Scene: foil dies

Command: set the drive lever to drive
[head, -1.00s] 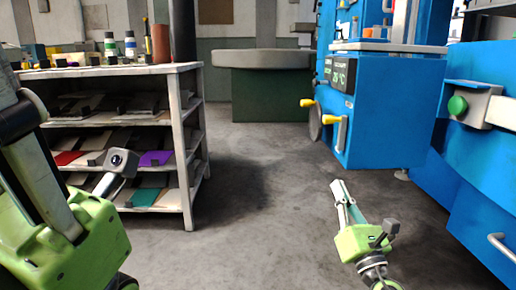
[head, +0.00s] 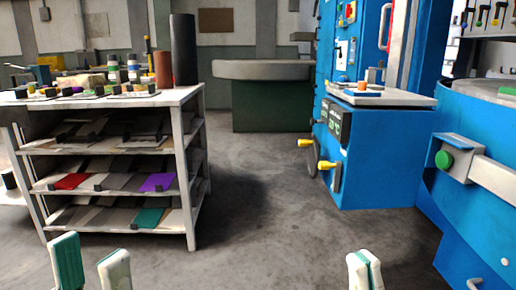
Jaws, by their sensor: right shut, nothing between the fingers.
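The blue machine (head: 385,150) stands at the right. Two yellow-tipped handles stick out from its left side: an upper yellow knob (head: 306,143) and a lower yellow grip (head: 326,165) by a grey bar. I cannot tell which is the drive lever, and no label or position marking is readable. My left gripper (head: 90,264) is open and empty at the bottom left, fingers spread. My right gripper (head: 364,269) is at the bottom right of centre, its fingers shut and empty. Both are well apart from the handles, and their arms are mostly out of view.
A shelf unit (head: 194,150) with foil rolls and colored sheets stands at the left. A green cabinet with a round grey top (head: 265,68) is at the back. A green button (head: 443,159) is on the blue body at the right. The grey floor between is clear.

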